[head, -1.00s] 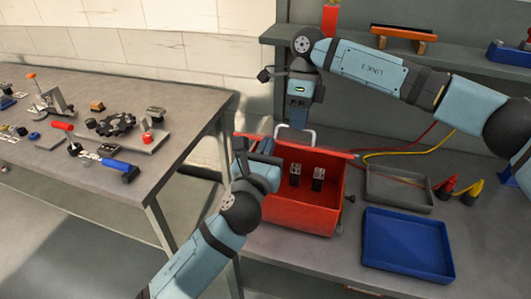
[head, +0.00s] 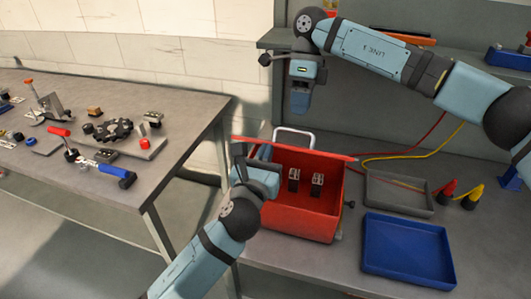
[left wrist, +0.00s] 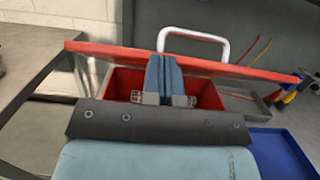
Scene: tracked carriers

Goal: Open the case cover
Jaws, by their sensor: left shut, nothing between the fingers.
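The red case (head: 300,212) stands on the right bench, its inside showing with two small metal-and-black pieces in it. Its red cover (head: 325,154) shows nearly edge-on along the back, raised off the opening, with a pale handle (head: 297,136) behind it. The cover (left wrist: 90,48) and handle (left wrist: 195,37) also show in the left wrist view. My left gripper (head: 263,152) is shut and empty at the case's left side, its fingers (left wrist: 164,78) in front of the cover; contact is unclear. My right gripper (head: 300,104) hangs above the handle, apart from it; its jaw gap is not clear.
A blue tray (head: 408,276) and a grey tray (head: 400,205) lie right of the case. Red and yellow cables run behind them. A shelf (head: 385,62) is behind my right arm. The left table (head: 185,150) holds several tools and parts.

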